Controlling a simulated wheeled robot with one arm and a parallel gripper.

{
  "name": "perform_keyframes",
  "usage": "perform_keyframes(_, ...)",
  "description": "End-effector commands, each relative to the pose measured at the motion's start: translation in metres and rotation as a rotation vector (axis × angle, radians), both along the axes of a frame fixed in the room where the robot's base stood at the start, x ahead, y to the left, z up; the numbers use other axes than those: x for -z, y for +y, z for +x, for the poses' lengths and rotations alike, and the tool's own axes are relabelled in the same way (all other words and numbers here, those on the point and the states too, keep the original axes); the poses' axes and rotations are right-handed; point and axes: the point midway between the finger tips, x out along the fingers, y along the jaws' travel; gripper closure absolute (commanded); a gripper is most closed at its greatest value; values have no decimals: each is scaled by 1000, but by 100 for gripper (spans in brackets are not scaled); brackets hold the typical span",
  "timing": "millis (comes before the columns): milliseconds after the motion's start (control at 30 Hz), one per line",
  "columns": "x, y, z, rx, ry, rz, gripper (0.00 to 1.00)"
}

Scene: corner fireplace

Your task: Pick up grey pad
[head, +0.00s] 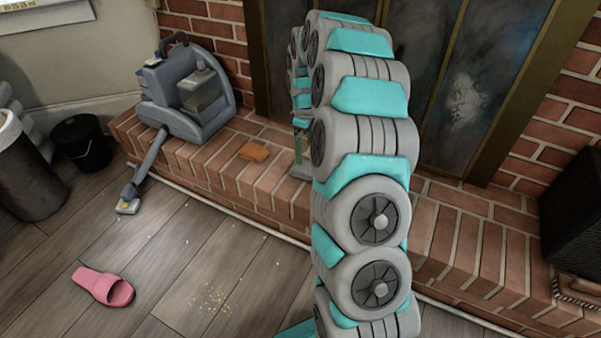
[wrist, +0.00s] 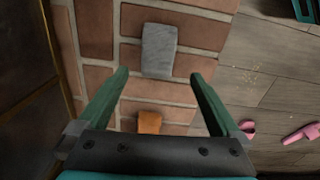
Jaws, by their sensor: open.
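The grey pad (wrist: 158,48) is a flat oblong block lying on the brick hearth in the wrist view. My gripper (wrist: 159,75) is open and empty, with its two green fingers spread wide. In that picture the fingertips lie to either side of the pad's near end, and neither touches it. The height of the fingertips above the pad is hard to tell. In the head view a small part of the grey pad (head: 301,170) shows beside my arm, which hides the rest. My gripper (head: 299,148) is partly hidden there too, just above the pad.
An orange block (head: 255,151) lies on the brick hearth (head: 222,178), close to the pad; it also shows in the wrist view (wrist: 149,122). A grey carpet cleaner (head: 187,90) stands at the hearth's left end. A pink slipper (head: 104,287) lies on the floor. A black box (head: 583,230) stands right.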

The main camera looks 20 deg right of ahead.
Motion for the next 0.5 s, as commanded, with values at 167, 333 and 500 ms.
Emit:
perform_keyframes(167, 17, -1, 0, -1, 2, -1, 0)
perform_keyframes(333, 29, -2, 0, -1, -1, -1, 0)
perform_keyframes(500, 50, -4, -1, 0, 1, -1, 0)
